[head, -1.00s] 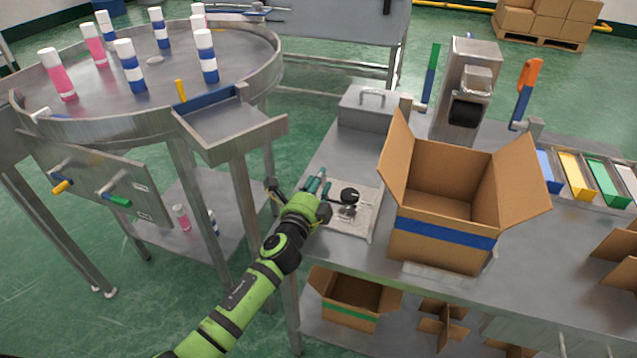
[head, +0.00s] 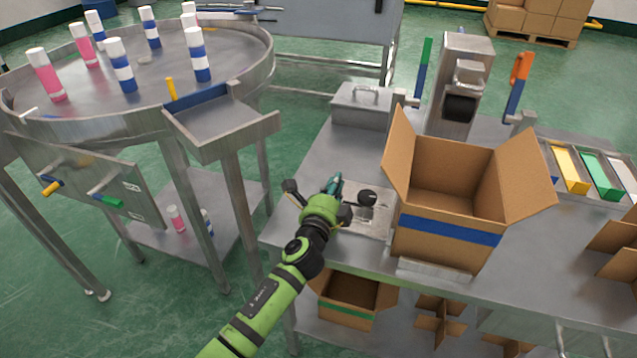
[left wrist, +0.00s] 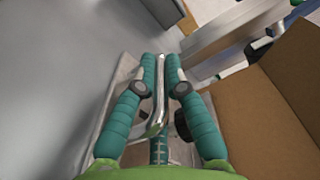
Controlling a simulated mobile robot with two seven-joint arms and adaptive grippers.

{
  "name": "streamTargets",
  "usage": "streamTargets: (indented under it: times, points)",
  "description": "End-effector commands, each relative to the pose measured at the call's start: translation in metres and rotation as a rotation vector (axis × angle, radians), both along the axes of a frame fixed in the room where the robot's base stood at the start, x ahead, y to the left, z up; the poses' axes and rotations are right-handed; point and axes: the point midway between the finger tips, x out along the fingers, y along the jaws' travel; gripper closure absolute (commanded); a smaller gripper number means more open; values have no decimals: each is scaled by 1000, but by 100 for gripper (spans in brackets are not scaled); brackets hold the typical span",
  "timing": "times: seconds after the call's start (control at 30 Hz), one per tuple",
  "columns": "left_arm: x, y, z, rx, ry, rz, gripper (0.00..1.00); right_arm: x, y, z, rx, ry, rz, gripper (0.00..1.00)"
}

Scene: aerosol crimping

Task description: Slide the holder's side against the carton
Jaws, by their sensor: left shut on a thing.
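The carton (head: 446,229) stands open on the bench, brown with a blue band. The holder (head: 378,222) is a pale grey metal piece lying flat just left of it. Its right edge is very close to the carton's left side; I cannot tell whether they touch. My left gripper (head: 335,187) is over the holder. In the left wrist view its teal fingers (left wrist: 154,85) are shut on the holder's bent metal handle (left wrist: 157,118), with the carton wall (left wrist: 255,115) close on the right. My arm and fingers hide part of the holder. My right gripper is not in view.
A lidded metal box (head: 362,104) and a machine with a green-blue lever (head: 422,72) stand behind. Coloured bins (head: 590,172) are at the right. A round table (head: 262,75) with several bottles is at the left. Bare bench lies right of the carton.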

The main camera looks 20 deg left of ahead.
Motion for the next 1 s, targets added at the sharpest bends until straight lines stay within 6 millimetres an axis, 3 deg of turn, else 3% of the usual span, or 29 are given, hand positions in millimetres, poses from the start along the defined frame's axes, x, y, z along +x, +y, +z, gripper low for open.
streamTargets:
  times: [0.27, 0.3, 0.37, 0.77, 1.0]
  points:
    - [0, -1, 1, 3, -1, 3, 100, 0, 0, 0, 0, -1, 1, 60]
    - [0, 0, 1, 2, -1, 3, 84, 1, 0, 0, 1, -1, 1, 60]
    - [0, 0, 1, 3, -1, 3, 64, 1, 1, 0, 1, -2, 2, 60]
    - [-4, 0, 0, 2, -1, 3, 64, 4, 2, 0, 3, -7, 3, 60]
    - [-39, 1, 0, 3, 1, 1, 64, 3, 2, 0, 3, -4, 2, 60]
